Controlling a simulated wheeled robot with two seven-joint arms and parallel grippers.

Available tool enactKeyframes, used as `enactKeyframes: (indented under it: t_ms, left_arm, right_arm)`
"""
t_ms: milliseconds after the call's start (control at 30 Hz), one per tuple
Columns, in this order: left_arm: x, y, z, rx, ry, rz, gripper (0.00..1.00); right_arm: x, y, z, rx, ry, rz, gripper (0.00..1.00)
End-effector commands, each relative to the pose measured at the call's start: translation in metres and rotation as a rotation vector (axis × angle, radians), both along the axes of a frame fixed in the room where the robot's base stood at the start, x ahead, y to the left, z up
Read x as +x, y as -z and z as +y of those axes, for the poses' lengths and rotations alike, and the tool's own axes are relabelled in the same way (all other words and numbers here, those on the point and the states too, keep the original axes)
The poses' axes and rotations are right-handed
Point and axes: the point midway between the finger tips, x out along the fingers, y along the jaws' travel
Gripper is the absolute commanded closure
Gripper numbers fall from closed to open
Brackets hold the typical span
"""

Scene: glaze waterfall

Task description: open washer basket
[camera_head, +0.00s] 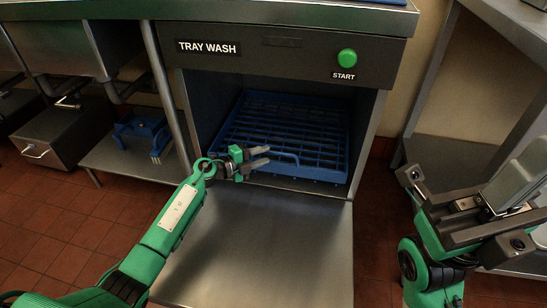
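The tray washer (270,60) stands in the middle with its steel door (265,245) folded down flat toward me. The blue washer basket (300,118) sits inside the washer cavity, with a raised handle loop (286,157) on its front edge. My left gripper (266,157) is at the cavity mouth, just left of the handle loop. Its two grey fingers are apart and point right; nothing shows between them. I cannot tell whether a finger touches the basket. My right gripper (490,215) is at the far right, away from the washer; its finger gap is unclear.
A green start button (347,58) is on the washer's front panel. A steel shelf (130,150) at left holds a blue rack (142,130). A steel table (515,50) stands at right. Red tile floor (70,215) lies open left of the door.

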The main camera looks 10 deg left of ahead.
Motion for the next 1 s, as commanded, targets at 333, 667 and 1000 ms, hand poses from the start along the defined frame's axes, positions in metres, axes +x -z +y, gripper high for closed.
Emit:
enactKeyframes:
  t_ms: [333, 667, 1000]
  left_arm:
    - [0.030, 0.007, -0.030, -0.002, 0.001, 0.000, 0.68]
    - [0.033, 0.006, -0.033, -0.001, 0.001, 0.001, 0.68]
    - [0.032, 0.006, -0.033, 0.000, 0.001, 0.000, 1.00]
  right_arm:
    - [-0.006, -0.004, 0.010, -0.008, -0.033, -0.041, 1.00]
    - [-0.007, -0.006, 0.011, -0.010, -0.035, -0.045, 1.00]
    - [-0.007, -0.006, 0.011, -0.010, -0.035, -0.046, 1.00]
